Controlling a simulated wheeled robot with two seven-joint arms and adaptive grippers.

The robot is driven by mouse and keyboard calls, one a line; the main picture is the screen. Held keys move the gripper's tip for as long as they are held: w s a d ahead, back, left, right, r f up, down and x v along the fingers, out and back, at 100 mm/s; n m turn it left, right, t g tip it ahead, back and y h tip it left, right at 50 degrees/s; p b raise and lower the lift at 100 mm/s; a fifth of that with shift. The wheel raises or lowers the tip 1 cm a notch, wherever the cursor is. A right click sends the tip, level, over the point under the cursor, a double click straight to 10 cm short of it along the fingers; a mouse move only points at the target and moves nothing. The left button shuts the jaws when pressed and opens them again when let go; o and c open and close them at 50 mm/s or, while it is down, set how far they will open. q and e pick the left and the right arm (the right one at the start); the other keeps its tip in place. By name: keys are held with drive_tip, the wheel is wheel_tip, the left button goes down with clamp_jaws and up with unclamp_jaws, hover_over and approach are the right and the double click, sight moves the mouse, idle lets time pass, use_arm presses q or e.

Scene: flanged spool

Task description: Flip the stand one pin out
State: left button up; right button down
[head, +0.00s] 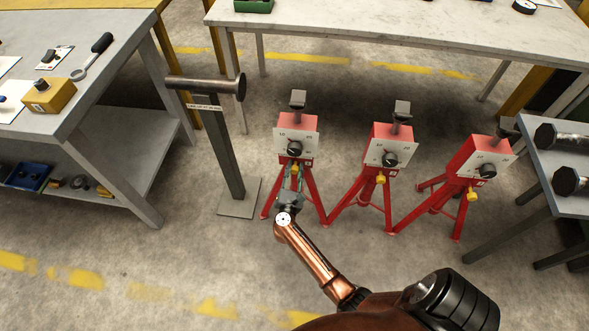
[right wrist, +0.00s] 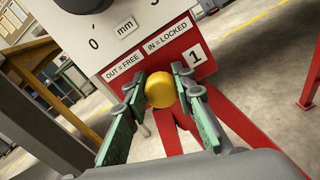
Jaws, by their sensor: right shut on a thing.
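Stand one (head: 290,146) is the leftmost of three red tripod stands in the head view. In the right wrist view its red front (right wrist: 190,60) carries the number 1 and labels reading "OUT = FREE" and "IN = LOCKED". My right gripper (head: 293,176) is at the front of this stand, below its dial plate (head: 296,142). In the right wrist view the gripper's green fingers (right wrist: 160,88) are shut on the round yellow pin knob (right wrist: 160,91), below the labels. The pin's shaft is hidden behind the knob. My left gripper is not in view.
Two more red stands (head: 389,149) (head: 482,158) with yellow knobs stand to the right. A grey T-shaped post (head: 222,145) is close on the left. Workbenches stand left (head: 115,60), behind (head: 420,32) and right (head: 550,150). The floor in front is clear.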

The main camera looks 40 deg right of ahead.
sight(294, 172)
drive_tip(key=v, duration=0.3)
drive_tip(key=shift+s+a, duration=0.1)
drive_tip(key=shift+s, duration=0.05)
drive_tip(key=shift+f, duration=0.15)
drive_tip(key=c, duration=2.1)
unclamp_jaws()
drive_tip(key=o, duration=0.5)
